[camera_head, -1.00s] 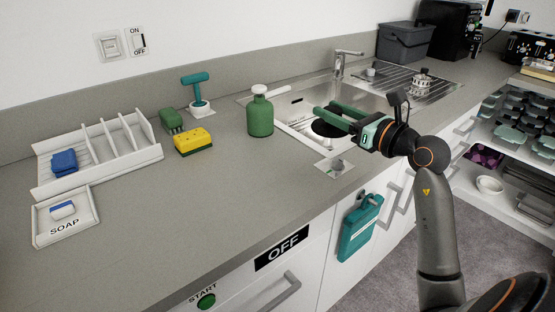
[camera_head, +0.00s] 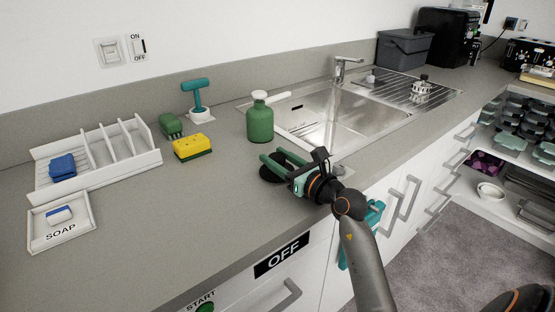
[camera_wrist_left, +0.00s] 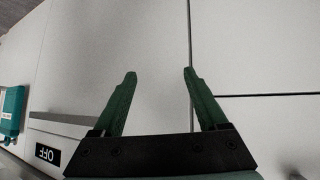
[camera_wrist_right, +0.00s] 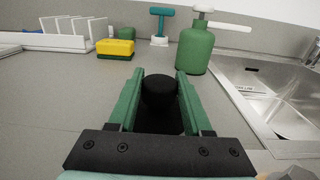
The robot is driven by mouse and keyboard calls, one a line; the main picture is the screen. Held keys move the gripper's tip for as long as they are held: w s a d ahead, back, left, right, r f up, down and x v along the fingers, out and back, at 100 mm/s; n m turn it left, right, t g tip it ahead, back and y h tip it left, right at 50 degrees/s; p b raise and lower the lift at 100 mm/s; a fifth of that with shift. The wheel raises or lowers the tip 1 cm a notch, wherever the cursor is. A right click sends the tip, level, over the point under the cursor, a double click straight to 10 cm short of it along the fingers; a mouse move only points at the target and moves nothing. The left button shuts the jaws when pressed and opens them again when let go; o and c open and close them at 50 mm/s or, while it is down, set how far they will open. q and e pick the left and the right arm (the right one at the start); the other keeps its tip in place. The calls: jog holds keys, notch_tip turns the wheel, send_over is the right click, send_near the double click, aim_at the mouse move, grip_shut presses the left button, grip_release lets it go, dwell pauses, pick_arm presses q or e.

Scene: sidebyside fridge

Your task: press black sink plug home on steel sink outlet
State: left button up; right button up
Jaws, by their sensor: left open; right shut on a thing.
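The black sink plug (camera_head: 270,175) is between the fingers of my right gripper (camera_head: 272,157), over the grey counter left of the sink. My right gripper is shut on its black knob, which also shows in the right wrist view (camera_wrist_right: 158,88). I cannot tell whether the plug touches the counter. The steel sink basin (camera_head: 345,125) lies to the right of the gripper; I cannot make out its outlet. My left gripper (camera_wrist_left: 160,76) is open and empty in front of white cabinet fronts, and is outside the head view.
A green bottle (camera_head: 260,122) stands just behind the right gripper, near the sink's left edge. A yellow sponge (camera_head: 192,147), white rack (camera_head: 125,150) and soap tray (camera_head: 62,235) are further left. A tap (camera_head: 342,70) rises behind the basin. The front counter is clear.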

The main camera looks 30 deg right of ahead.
jog(key=shift+f, duration=0.2)
jog(key=o, duration=1.1)
jog(key=shift+f+b, duration=0.1)
jog(key=shift+b, duration=0.35)
jog(key=s, duration=0.3)
jog(key=s+d, duration=0.1)
jog(key=s, duration=0.7)
jog(key=shift+s+d+r, duration=0.15)
jog(key=shift+d+r, duration=0.1)
jog(key=shift+s+r, duration=0.1)
jog(key=shift+s, duration=0.45)
